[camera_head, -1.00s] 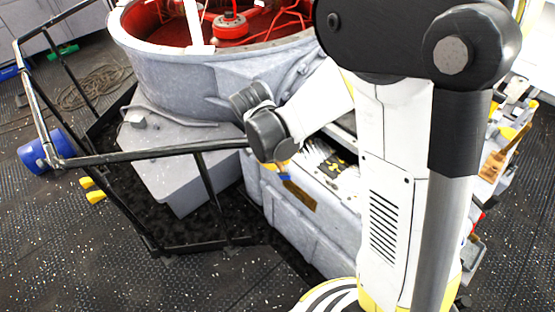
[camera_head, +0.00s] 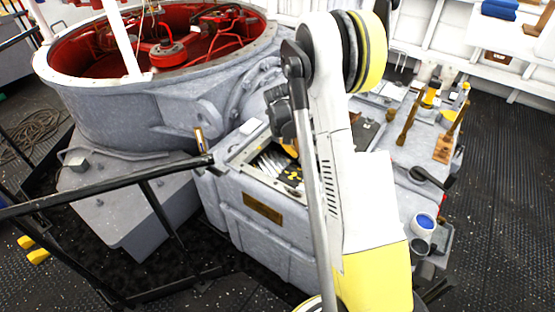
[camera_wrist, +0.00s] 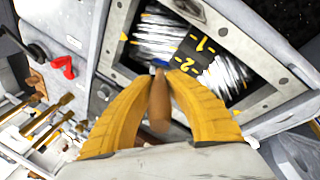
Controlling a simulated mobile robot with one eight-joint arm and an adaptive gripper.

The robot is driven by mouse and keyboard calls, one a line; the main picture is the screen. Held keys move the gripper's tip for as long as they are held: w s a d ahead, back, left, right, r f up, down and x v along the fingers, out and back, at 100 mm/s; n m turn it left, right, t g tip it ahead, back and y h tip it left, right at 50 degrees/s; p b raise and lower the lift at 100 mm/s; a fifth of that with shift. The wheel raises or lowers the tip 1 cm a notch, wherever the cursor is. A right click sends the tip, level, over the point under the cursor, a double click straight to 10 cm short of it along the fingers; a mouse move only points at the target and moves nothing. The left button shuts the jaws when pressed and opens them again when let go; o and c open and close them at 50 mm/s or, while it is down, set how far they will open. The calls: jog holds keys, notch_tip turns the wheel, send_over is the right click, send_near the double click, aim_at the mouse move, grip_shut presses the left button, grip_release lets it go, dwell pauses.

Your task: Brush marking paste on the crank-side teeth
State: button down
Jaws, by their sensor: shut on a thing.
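My gripper (camera_wrist: 158,78) has yellow fingers shut on the brown wooden handle of a brush (camera_wrist: 159,110). The brush has a blue part (camera_wrist: 160,63) at its far end, in front of the opening; whether it touches anything there is unclear. Silvery gear teeth (camera_wrist: 165,35) lie in a rectangular opening, on both sides of a black plate (camera_wrist: 196,55) with yellow marks 1 and 2. In the head view, my gripper (camera_head: 290,147) is over the opening, partly hidden by my arm; the teeth (camera_head: 272,163) and plate (camera_head: 291,178) show beside it.
The opening's grey frame (camera_wrist: 255,35) surrounds the teeth. A red knob (camera_wrist: 63,67) and wooden-handled tools (camera_wrist: 48,125) stand left in the wrist view. A white cup with blue contents (camera_head: 424,222) sits on the housing's right side. A black railing (camera_head: 105,185) crosses the left.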

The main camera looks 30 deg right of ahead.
aim_at(303, 164)
jog(key=shift+d+f, duration=0.25)
jog(key=shift+d, duration=0.35)
jog(key=shift+d+f, duration=0.2)
jog(key=shift+d, duration=0.35)
jog(key=shift+a+f+b, duration=0.1)
jog(key=shift+f+b, duration=1.45)
jog(key=shift+f, duration=1.3)
jog(key=shift+s+f+b, duration=0.1)
jog(key=shift+f+b, duration=0.55)
jog(key=shift+f, duration=0.15)
jog(key=shift+s, duration=0.1)
jog(key=s+d+b, duration=0.2)
jog(key=s, duration=0.4)
jog(key=shift+s+d, duration=0.35)
jog(key=shift+d, duration=0.05)
jog(key=shift+w+a+r, duration=0.1)
jog(key=shift+w+a, duration=0.4)
jog(key=shift+w, duration=0.65)
jog(key=shift+w+a+f, duration=0.1)
jog(key=shift+w+a, duration=0.35)
jog(key=shift+w, duration=0.75)
jog(key=shift+w+a+r, duration=0.1)
jog(key=shift+w+a, duration=0.4)
jog(key=shift+w, duration=0.65)
